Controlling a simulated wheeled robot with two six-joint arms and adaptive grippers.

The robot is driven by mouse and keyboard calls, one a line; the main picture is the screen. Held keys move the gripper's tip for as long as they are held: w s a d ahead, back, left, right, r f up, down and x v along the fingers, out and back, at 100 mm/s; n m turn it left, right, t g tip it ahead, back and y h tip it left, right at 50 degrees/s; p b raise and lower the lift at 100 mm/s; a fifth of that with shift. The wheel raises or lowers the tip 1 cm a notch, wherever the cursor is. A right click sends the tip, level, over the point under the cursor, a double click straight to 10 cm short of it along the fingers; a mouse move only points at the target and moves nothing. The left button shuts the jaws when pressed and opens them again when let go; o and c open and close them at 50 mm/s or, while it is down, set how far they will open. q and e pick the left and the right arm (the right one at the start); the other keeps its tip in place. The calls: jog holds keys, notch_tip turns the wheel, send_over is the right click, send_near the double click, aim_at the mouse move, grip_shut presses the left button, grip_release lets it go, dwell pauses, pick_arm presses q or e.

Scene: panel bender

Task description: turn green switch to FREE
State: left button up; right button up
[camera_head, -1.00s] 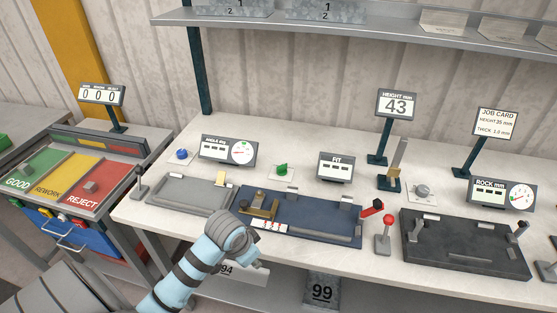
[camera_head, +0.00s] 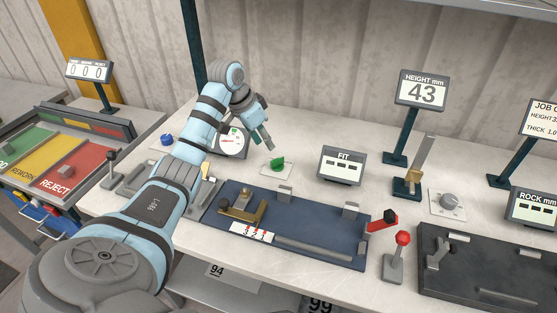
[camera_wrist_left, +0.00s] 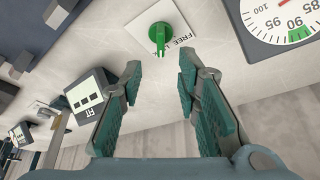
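The green switch (camera_head: 277,163) is a round knob with a raised grip on a white plate, on the bench between the dial gauge and the FIT display. In the left wrist view the green switch (camera_wrist_left: 161,37) shows ahead of the fingers, with the label FREE partly visible on its plate (camera_wrist_left: 180,42). My left gripper (camera_head: 265,143) is above and just behind the switch, pointing down. In the wrist view my left gripper (camera_wrist_left: 160,75) is open, its two teal fingers apart and empty, not touching the knob. My right gripper is not in view.
The FIT display (camera_head: 341,166) stands right of the switch, and a dial gauge (camera_head: 232,142) stands left. A blue fixture plate (camera_head: 318,238) lies in front. A red-knobbed lever (camera_head: 402,240) and the HEIGHT display (camera_head: 422,91) are further right.

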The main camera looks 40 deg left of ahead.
aim_at(276, 160)
pick_arm(q)
jog(key=b+x, duration=0.1)
jog(key=x, duration=0.9)
jog(key=shift+w+a+f, duration=0.1)
jog(key=shift+f, duration=0.15)
jog(key=shift+r, duration=0.1)
jog(key=shift+s, duration=0.2)
grip_shut()
